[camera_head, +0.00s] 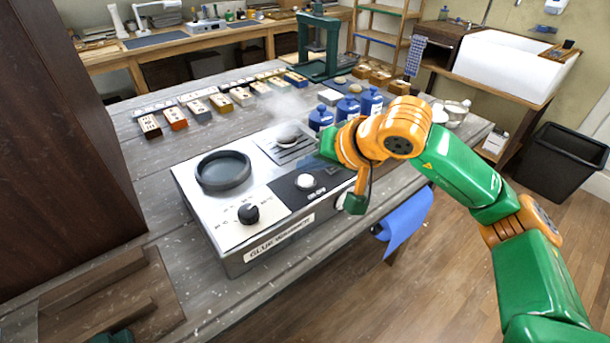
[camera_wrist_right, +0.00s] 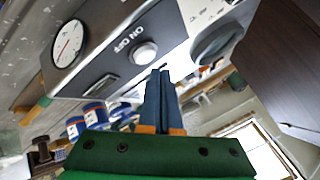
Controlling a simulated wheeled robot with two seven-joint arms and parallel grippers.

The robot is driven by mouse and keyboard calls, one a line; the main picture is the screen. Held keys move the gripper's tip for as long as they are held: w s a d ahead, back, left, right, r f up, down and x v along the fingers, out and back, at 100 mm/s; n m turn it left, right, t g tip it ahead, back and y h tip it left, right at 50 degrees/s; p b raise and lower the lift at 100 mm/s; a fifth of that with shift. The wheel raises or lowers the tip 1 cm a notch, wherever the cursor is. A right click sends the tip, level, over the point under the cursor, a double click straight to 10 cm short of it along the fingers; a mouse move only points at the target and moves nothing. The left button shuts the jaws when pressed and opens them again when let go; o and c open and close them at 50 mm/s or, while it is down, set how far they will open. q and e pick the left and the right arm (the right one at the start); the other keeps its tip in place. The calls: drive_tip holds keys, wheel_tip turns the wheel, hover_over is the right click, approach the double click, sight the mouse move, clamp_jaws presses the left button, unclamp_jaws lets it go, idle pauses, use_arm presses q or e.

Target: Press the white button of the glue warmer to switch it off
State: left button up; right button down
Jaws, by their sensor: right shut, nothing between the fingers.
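The glue warmer (camera_head: 235,240) is a grey metal box with a labelled front on the workbench. Its white round button (camera_head: 306,181) sits on a black panel; in the right wrist view the button (camera_wrist_right: 145,52) shows beside the words ON OFF. My right gripper (camera_head: 312,162) is shut and empty, its blue fingers pointing over the warmer just behind the button. In the right wrist view the shut fingertips (camera_wrist_right: 160,72) appear close beside the button; I cannot tell whether they touch it.
The warmer also carries a dark round pot ring (camera_head: 222,186), a black knob (camera_head: 248,213) and a gauge (camera_wrist_right: 68,43). Blue jars (camera_head: 371,101) stand behind my right wrist. A dark cabinet (camera_head: 60,150) rises at left.

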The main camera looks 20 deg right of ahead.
sight(309, 183)
wheel_tip(309, 183, up, 6)
drive_tip(key=p, duration=0.4)
drive_tip(key=shift+f, duration=0.1)
